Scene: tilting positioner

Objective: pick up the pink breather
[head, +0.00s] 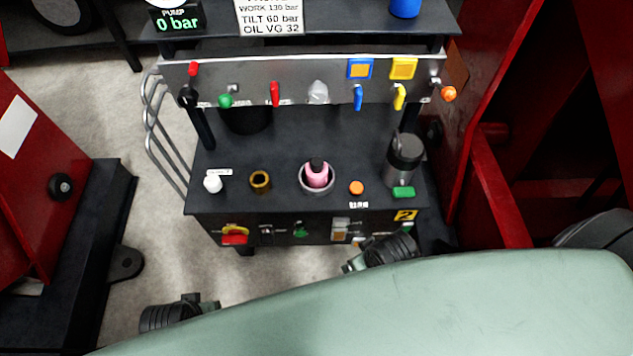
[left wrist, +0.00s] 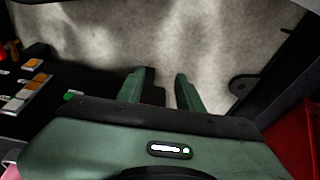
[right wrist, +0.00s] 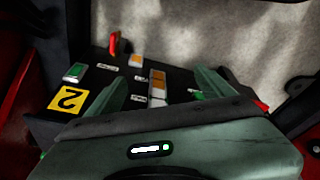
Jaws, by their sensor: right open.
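The pink breather (head: 317,173) has a black top and stands upright in a round grey cup (head: 318,189) on the dark shelf of the cart, in the head view. My right gripper (head: 350,266) is in front of the cart's front panel, right of the breather and apart from it; in the right wrist view its fingers (right wrist: 160,88) are spread with nothing between them. My left gripper (head: 212,306) is low, in front and left of the cart; its fingers (left wrist: 160,88) are apart and empty. A pink patch shows at the left wrist view's lower left corner; I cannot tell what it is.
A brass ring (head: 260,181), a white knob (head: 212,184), an orange cap (head: 356,187) and a grey canister (head: 404,158) share the shelf. A panel with levers (head: 300,82) spans behind. Red frames (head: 497,190) flank the cart.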

